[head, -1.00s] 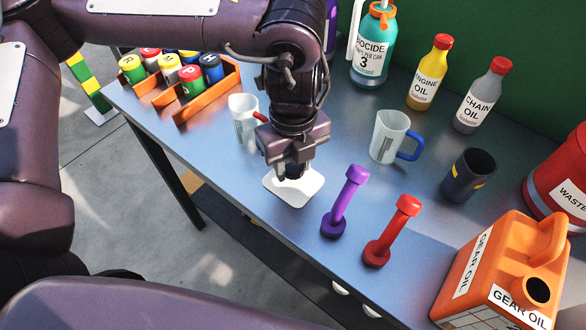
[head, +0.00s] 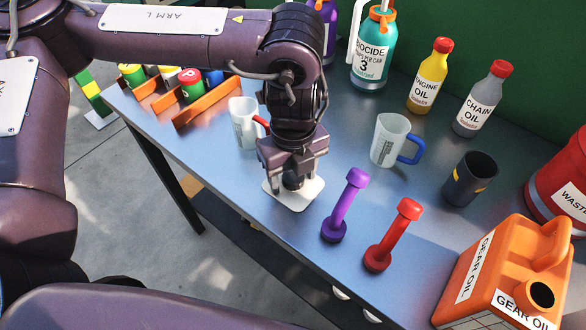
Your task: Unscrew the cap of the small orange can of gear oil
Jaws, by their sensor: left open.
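The orange gear oil can (head: 478,268) stands at the lower right of the bench, its bottom cut off by the frame. Its neck (head: 535,295) shows a dark round opening in an orange rim, and no cap is seen on it. My left gripper (head: 292,180) points down over a white pad (head: 310,192) near the bench's front edge, well left of the can. It is open. A dark round shape shows at its fingertips, against the pad; I cannot tell whether it is a cap or part of the fingers. My right gripper is out of view.
A purple (head: 344,205) and a red (head: 392,235) dumbbell-shaped tool stand between pad and can. Two jugs (head: 242,122) (head: 388,140), a dark cup (head: 468,178), oil bottles (head: 428,75) (head: 482,98) and a red waste bin (head: 565,170) stand behind. An orange rack (head: 205,103) is at left.

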